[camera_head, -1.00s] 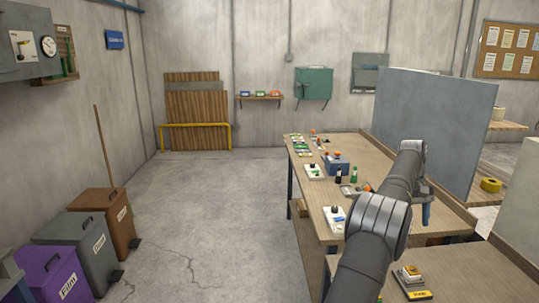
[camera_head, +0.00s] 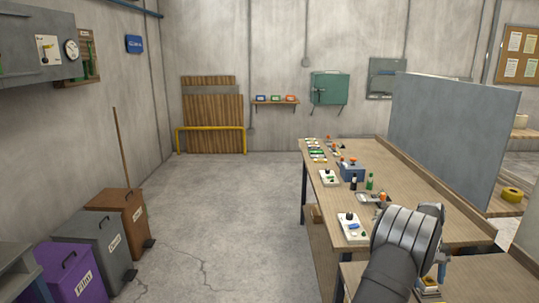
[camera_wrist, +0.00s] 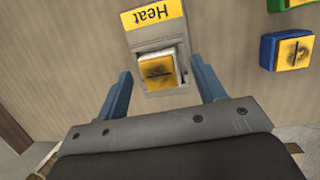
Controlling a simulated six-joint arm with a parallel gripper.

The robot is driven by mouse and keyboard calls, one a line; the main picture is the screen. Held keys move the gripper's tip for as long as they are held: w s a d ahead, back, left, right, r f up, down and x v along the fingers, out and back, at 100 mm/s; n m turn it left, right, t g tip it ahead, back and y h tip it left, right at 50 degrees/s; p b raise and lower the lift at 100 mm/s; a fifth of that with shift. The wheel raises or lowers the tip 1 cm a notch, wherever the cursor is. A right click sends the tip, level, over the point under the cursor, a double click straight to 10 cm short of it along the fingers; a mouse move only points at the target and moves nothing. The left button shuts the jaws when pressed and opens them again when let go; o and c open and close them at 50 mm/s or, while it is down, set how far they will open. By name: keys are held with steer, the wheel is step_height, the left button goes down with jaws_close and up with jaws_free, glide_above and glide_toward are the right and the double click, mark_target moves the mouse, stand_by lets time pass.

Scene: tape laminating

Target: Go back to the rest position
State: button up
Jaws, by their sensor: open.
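My gripper (camera_wrist: 161,67) is open in the wrist view, its two blue fingers spread and empty. Between and beyond the fingertips is a grey unit with a yellow "Heat" label (camera_wrist: 153,14) and a yellow-topped block (camera_wrist: 158,70) on it. I cannot tell the exact gap between fingers and block. In the head view my arm rises from the bottom, right of centre, and hides most of the gripper. Part of the yellow-and-grey Heat unit (camera_head: 430,285) shows beside the arm on the near bench.
The long workbench (camera_head: 420,195) carries several small devices and bottles, with a grey partition (camera_head: 455,125) along its right side. Blue (camera_wrist: 285,50) and green blocks lie right of the Heat unit in the wrist view. Bins (camera_head: 95,245) stand at left; the floor between is clear.

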stand_by(0.4)
steer(key=v, duration=1.7)
steer(key=x, duration=1.7)
step_height(320, 180, up, 7)
steer(key=shift+f, duration=0.15)
